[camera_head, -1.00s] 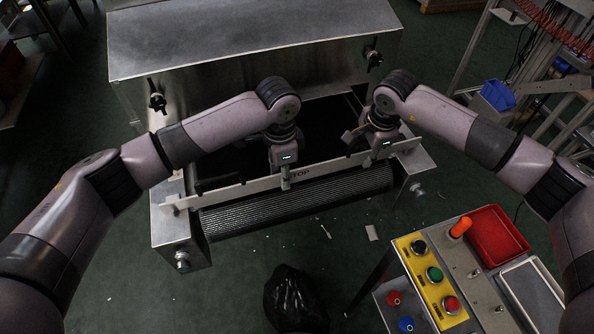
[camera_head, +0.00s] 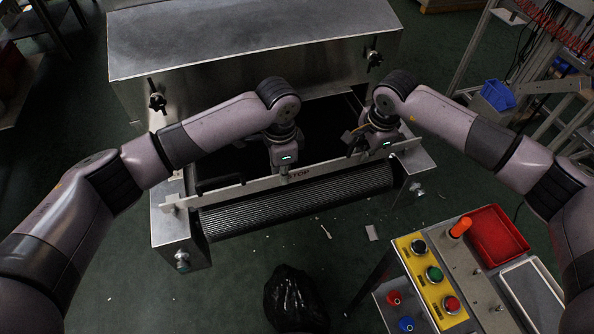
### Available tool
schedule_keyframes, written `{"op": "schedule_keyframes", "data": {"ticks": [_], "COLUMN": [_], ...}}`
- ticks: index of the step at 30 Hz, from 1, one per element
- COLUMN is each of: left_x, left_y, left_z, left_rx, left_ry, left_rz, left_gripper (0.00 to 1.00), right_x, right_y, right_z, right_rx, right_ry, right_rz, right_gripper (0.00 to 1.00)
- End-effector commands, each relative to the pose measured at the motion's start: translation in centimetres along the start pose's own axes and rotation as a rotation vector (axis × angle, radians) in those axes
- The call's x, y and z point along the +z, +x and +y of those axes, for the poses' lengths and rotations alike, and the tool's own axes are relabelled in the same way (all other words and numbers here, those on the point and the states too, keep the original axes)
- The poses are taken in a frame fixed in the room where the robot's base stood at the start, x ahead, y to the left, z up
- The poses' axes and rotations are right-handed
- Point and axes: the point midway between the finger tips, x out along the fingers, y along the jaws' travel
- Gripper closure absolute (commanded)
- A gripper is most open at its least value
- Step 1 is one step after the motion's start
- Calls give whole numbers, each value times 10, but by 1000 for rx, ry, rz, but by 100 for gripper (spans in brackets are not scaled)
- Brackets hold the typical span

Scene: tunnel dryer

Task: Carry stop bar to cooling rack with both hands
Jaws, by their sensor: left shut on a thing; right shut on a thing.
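The stop bar (camera_head: 237,190) is a long pale metal bar with "STOP" lettering. It lies across the front end of the dryer's conveyor, above the ribbed roller. My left gripper (camera_head: 284,172) points down at the bar's middle, just left of the lettering, and is shut on it. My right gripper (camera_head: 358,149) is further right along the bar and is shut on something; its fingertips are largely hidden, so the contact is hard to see. I cannot clearly make out the cooling rack; a metal frame (camera_head: 540,100) stands at the upper right.
The steel dryer hood (camera_head: 250,40) stands behind the grippers, with black knobs on its front. A control panel (camera_head: 432,280) with buttons and a red tray (camera_head: 497,234) is at lower right. A black bag (camera_head: 295,300) lies on the floor in front. A blue bin (camera_head: 497,95) is at upper right.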

Motion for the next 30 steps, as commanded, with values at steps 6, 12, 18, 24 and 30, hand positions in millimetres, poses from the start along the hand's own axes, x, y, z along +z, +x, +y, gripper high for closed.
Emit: {"op": "schedule_keyframes", "data": {"ticks": [6,12,18,24,30], "left_x": [0,0,0,0,0], "left_y": [0,0,-2,-12,-32], "left_z": [0,0,0,1,1], "left_rx": [2,2,3,3,4], "left_ry": [0,0,0,0,0], "left_rz": [0,0,1,1,1], "left_gripper": [100,100,100,100,100], "right_x": [0,0,0,0,0], "right_y": [-1,-1,-2,-12,-33], "right_z": [-1,-1,-2,-4,-9], "right_rx": [-4,-5,-7,-8,-8], "right_ry": [2,2,2,3,3], "right_rz": [-1,-1,-1,-1,-1], "right_gripper": [100,100,100,100,100]}}
